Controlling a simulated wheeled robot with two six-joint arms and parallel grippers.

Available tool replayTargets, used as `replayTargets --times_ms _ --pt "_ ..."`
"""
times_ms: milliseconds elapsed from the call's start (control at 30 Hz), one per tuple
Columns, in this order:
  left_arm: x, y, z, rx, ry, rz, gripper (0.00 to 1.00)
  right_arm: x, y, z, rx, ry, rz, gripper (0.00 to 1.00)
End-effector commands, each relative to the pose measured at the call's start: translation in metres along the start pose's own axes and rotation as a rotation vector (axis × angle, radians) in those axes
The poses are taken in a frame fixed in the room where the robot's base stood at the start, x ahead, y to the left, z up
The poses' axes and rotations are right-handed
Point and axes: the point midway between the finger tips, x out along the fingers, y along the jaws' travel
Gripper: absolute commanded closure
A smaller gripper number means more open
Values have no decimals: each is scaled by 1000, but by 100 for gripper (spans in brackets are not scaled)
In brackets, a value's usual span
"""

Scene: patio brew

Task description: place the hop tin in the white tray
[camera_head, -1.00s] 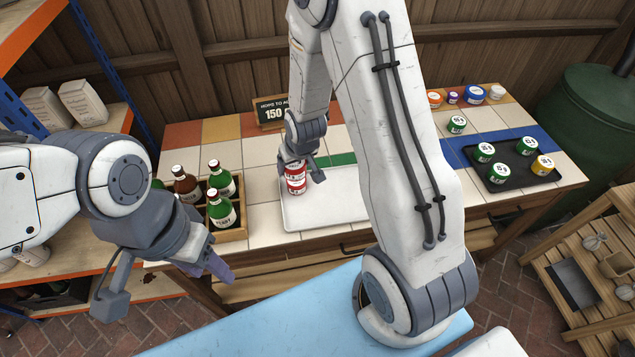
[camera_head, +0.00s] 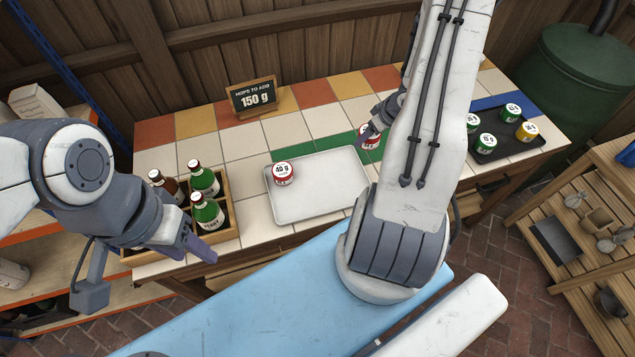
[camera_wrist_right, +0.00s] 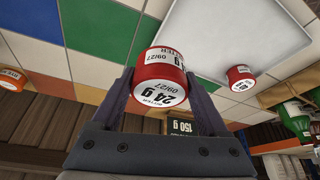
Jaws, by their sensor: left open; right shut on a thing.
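The white tray (camera_head: 325,200) lies on the tiled table in the head view. A red tin marked 40 g (camera_head: 282,172) stands in its back left part; the tray (camera_wrist_right: 220,30) and this tin (camera_wrist_right: 240,77) also show in the right wrist view. My right gripper (camera_head: 366,136) is shut on another red tin (camera_head: 369,143), beyond the tray's back right edge. In the right wrist view this held tin (camera_wrist_right: 162,75) reads 24 g; its height above the table is unclear. My left gripper (camera_head: 204,248) is open and empty in front of the bottle crate.
A wooden crate (camera_head: 226,225) of bottles stands left of the tray. A black tray (camera_head: 505,150) with green and yellow tins is at the right. A sign (camera_head: 253,97) reading 150 g stands at the back. The white tray's middle and right are clear.

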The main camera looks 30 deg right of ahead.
Motion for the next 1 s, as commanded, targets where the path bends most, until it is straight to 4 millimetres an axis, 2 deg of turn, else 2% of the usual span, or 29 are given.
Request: replayTargets --times_ms 33,100,200,267,500,700,900,1000 --pt "0 0 0 0 0 0 50 -4 9 17 2 -1 -1 77" --pt "0 0 0 0 0 0 50 -7 15 32 -8 -1 -6 77" --pt "1 0 0 0 0 0 50 -9 18 43 -20 0 -10 77" --pt "4 0 0 0 0 0 50 -4 16 44 -27 0 -12 77" --pt "30 -2 2 1 0 0 50 41 -10 20 -36 -2 -14 77" --pt "43 -3 2 1 0 0 50 77 -32 -5 -32 -1 -13 77" --pt "46 -3 2 1 0 0 50 92 -42 -17 -30 0 -10 77" --pt "50 -4 3 1 0 0 50 102 -43 -14 -26 -2 -11 77"
